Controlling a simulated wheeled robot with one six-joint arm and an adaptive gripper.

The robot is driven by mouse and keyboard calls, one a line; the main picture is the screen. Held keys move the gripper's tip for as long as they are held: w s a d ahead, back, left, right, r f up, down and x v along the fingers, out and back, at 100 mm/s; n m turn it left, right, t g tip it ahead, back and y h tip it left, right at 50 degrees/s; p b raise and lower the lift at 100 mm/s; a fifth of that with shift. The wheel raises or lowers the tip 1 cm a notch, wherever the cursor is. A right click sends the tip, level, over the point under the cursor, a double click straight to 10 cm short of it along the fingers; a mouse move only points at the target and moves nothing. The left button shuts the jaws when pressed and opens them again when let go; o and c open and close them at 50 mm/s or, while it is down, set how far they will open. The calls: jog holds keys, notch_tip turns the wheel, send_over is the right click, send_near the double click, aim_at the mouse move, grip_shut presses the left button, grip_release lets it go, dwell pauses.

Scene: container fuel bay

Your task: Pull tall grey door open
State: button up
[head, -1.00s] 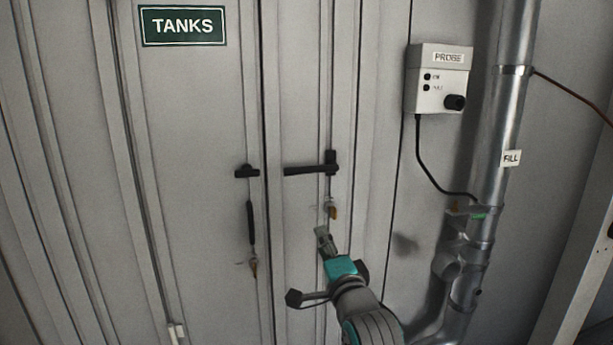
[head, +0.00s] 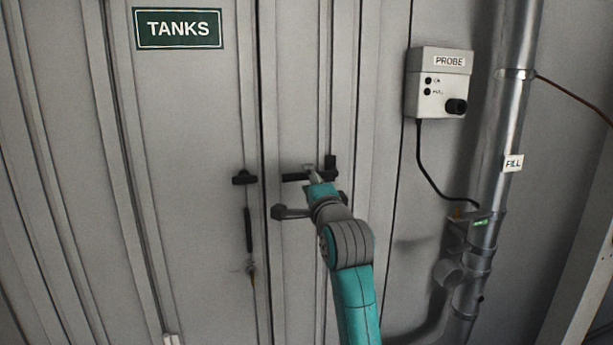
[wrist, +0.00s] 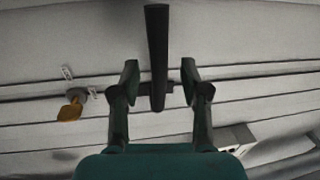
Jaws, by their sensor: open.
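The tall grey door (head: 290,80) stands shut in the head view, its panel flush beside the left panel with the TANKS sign. Its black handle (head: 294,177) lies level, pointing left from its mount. My gripper (head: 312,172) is at the handle, covering part of it. In the wrist view the black handle (wrist: 157,60) runs down between the two open fingers of my gripper (wrist: 160,85), with a gap on each side. I see no contact between fingers and handle.
The left panel (head: 190,120) has its own black handle (head: 248,215), hanging down. A grey PROBE box (head: 440,85) with a black cable and a metal FILL pipe (head: 505,130) are on the right. An orange-brown tag (wrist: 70,108) hangs near my gripper in the wrist view.

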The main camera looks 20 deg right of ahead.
jog(key=shift+w+r, duration=0.2)
jog(key=shift+w, duration=1.25)
grip_shut()
